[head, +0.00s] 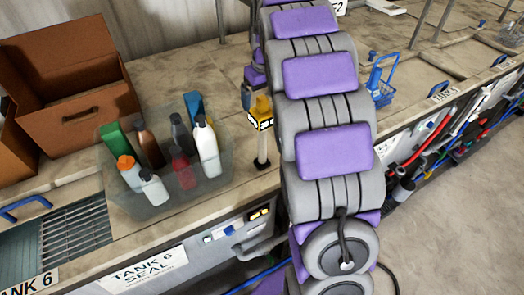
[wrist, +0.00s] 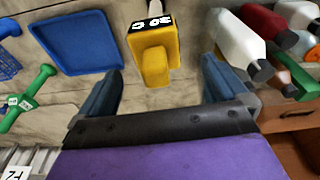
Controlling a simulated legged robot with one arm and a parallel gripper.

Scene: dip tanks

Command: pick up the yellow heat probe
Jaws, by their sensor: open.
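The yellow heat probe (head: 261,110) stands upright on the counter in the head view, its yellow head on a pale stem with a dark foot. A black-and-white display shows on its head. In the wrist view the probe (wrist: 155,60) is seen from above, between and slightly beyond my fingers, with gaps on both sides. My gripper (wrist: 161,72) is open and empty, one dark blue finger to each side. In the head view my arm hides most of the gripper.
A clear tub (head: 222,150) of several bottles stands left of the probe, with brown boxes (head: 80,110) beyond. A blue basket (head: 380,88) is right of my arm. The wrist view shows a blue tray (wrist: 75,42) and a green tool (wrist: 28,98) at left.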

